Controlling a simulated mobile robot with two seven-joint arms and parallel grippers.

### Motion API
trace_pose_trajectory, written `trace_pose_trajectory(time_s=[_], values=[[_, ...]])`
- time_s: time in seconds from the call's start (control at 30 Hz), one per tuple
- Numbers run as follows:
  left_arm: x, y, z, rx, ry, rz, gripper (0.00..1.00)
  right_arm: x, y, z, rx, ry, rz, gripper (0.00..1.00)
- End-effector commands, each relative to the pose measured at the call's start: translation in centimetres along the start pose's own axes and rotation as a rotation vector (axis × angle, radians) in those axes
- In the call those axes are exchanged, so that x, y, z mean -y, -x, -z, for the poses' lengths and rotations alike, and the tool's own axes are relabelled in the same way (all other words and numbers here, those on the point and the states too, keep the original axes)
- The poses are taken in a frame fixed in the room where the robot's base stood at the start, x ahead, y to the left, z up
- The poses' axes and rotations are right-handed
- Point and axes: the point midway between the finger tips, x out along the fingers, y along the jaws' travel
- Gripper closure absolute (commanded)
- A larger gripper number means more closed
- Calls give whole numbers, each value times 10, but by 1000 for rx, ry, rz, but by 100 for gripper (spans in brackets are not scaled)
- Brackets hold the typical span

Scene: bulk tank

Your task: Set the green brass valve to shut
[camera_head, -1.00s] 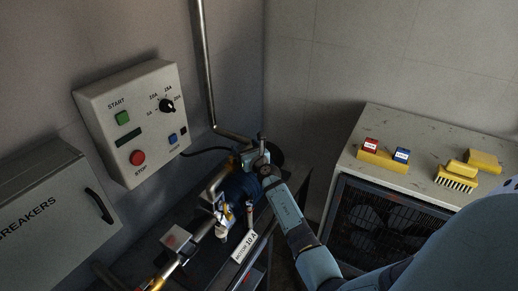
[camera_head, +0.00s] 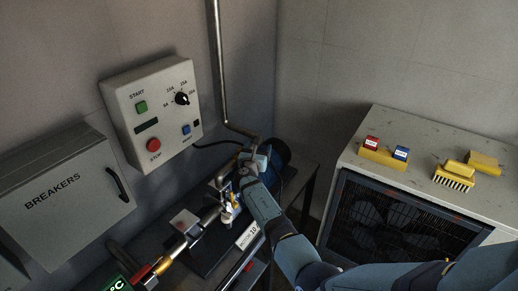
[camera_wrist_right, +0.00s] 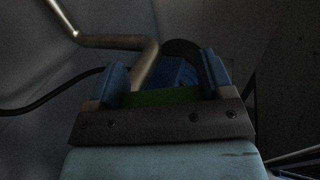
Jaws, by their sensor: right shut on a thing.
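My right gripper (camera_head: 247,165) is at the pipework beside the blue motor, with its arm coming in from the lower right. In the right wrist view its two blue-padded fingers (camera_wrist_right: 165,80) stand on either side of a green piece (camera_wrist_right: 163,97), which looks like the handle of the green brass valve. The gripper is shut on it. A bent metal pipe (camera_wrist_right: 110,41) runs behind the fingers. In the head view my gripper hides the green handle, so its angle to the pipe is unclear. My left gripper is not in view.
The blue motor (camera_head: 276,154) sits just right of my gripper. A control box (camera_head: 152,112) and a breaker cabinet (camera_head: 66,198) are on the left wall. A cabinet at right holds yellow blocks and a brush (camera_head: 454,176). More pipework (camera_head: 180,245) lies at lower left.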

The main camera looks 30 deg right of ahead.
Motion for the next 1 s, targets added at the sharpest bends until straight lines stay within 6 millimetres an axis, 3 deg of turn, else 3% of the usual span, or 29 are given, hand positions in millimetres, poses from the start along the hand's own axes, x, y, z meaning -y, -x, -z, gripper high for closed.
trace_pose_trajectory(time_s=[0.7, 0.73, 0.8, 0.83, 1.0], values=[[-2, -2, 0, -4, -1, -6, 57, 1, 5, 2, -3, -3, 77, 68], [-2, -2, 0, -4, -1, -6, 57, 1, 5, 2, -3, -3, 76, 21], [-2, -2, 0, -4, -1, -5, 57, 1, 5, 1, -2, -3, 76, 5], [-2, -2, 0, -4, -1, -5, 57, 1, 5, 1, -2, -3, 76, 0], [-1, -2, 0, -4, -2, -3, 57, 1, 5, 1, -1, -2, 76, 0]])
